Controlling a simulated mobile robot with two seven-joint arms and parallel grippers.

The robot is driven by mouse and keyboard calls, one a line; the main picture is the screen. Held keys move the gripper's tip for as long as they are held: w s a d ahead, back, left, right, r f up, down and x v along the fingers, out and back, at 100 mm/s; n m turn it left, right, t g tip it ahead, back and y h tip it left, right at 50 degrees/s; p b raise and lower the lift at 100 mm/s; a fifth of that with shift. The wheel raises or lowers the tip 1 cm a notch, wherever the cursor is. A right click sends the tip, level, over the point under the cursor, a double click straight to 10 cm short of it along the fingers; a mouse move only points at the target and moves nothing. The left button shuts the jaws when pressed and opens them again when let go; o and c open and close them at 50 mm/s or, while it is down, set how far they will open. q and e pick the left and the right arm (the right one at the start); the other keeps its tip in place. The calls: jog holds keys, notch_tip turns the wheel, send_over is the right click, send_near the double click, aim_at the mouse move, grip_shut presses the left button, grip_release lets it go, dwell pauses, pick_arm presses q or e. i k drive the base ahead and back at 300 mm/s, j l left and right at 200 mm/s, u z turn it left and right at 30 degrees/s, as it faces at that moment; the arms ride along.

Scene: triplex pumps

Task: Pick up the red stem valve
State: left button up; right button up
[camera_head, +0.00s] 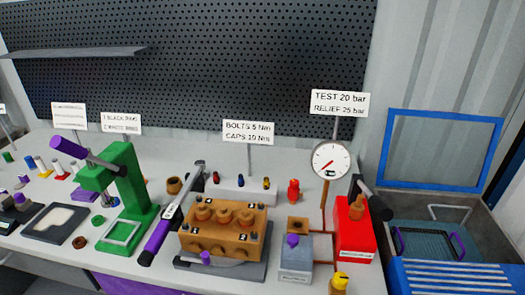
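Two red things could be the red stem valve. A small dark piece with red on it (215,178) stands upright at the left end of a pale rack (228,196) behind the brown pump block. I cannot tell for certain which is the stem valve. Neither of my grippers is in view.
The brown pump block (222,240) stands in front of the rack. A torque wrench (172,217) lies left of it, beside a green press (122,200). A gauge (331,160), red hand pump (354,235) and grey box (296,262) stand right. A blue-rimmed crate (384,150) is far right.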

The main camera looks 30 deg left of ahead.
aim_at(215, 179)
jog(key=k+u, duration=0.15)
jog(key=u, duration=1.4)
